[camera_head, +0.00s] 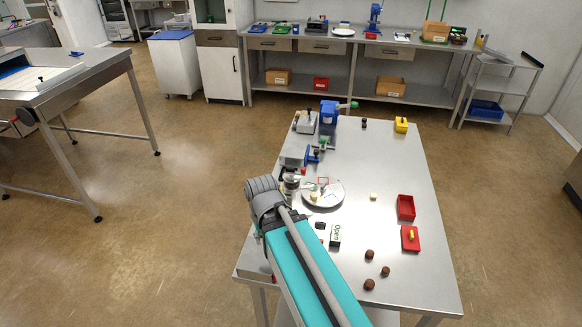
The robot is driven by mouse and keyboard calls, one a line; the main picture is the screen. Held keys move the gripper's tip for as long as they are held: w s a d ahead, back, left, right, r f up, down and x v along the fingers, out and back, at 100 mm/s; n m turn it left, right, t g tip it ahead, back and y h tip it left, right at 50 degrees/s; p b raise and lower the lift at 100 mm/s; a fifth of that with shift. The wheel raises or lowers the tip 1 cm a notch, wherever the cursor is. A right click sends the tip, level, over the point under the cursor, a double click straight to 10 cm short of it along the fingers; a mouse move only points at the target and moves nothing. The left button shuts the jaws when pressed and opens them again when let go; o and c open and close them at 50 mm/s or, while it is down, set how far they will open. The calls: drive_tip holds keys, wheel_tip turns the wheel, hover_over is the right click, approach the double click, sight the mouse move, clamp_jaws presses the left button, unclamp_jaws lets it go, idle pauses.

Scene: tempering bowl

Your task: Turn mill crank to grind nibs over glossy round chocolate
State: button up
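A blue device (328,112) that looks like the mill stands at the far left part of the steel table (390,170). A green-ended arm, apparently its crank (350,104), points right. Several dark brown round pieces are on the table: one (370,254) at the near middle, another (385,271) and a third (369,284) closer to me. I cannot tell which is glossy. My gripper (291,182) is beyond my grey wrist, at the left edge of the round white plate (335,202), well short of the mill. Its fingers are too small and hidden to read.
Small items stand left of the plate, including a blue tool (314,154). A red box (405,208) and red tray (411,246) lie right. The table's middle right is mostly clear. A yellow block (401,125) sits at the far right.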

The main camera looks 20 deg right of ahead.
drive_tip(key=shift+d, duration=0.15)
drive_tip(key=shift+w+d+r+p, duration=0.15)
drive_tip(key=shift+w+r+p, duration=0.25)
drive_tip(key=w+d+r+n+p, duration=0.6)
drive_tip(key=w+d+r+p, duration=0.3)
drive_tip(key=w+r+p, duration=0.35)
wheel_tip(320, 180, up, 6)
drive_tip(key=n+p, duration=0.5)
drive_tip(key=p, duration=0.1)
hover_over(295, 172)
drive_tip(key=w+a, duration=0.1)
drive_tip(key=shift+a, duration=0.15)
drive_tip(key=shift+f, duration=0.1)
wheel_tip(295, 172, down, 14)
drive_tip(key=b, duration=1.3)
drive_tip(key=shift+r+b, duration=0.25)
drive_tip(key=shift+b, duration=0.1)
drive_tip(key=shift+c, duration=0.2)
